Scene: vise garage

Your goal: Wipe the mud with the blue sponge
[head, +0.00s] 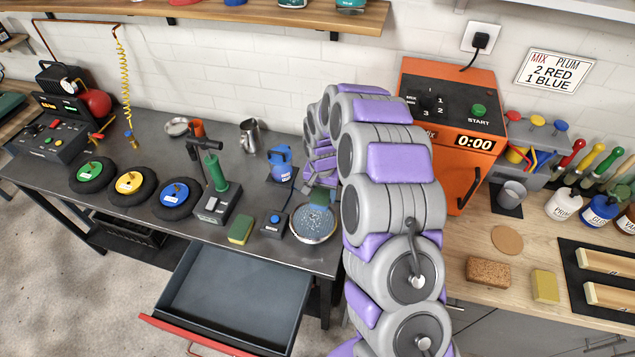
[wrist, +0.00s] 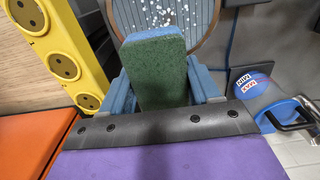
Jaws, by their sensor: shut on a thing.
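My gripper (wrist: 162,88) is shut on the sponge (wrist: 158,72), a block with a green face and a blue layer along its far edge. Whether the sponge touches the pan I cannot tell. I cannot make out any mud clearly; the sponge and arm hide part of the pan.
A yellow-green sponge (head: 240,230), a black box with a blue button (head: 275,224) and a blue jug (head: 280,163) stand near the pan. An open drawer (head: 235,300) juts out below. An orange machine (head: 450,130) stands right of my arm.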

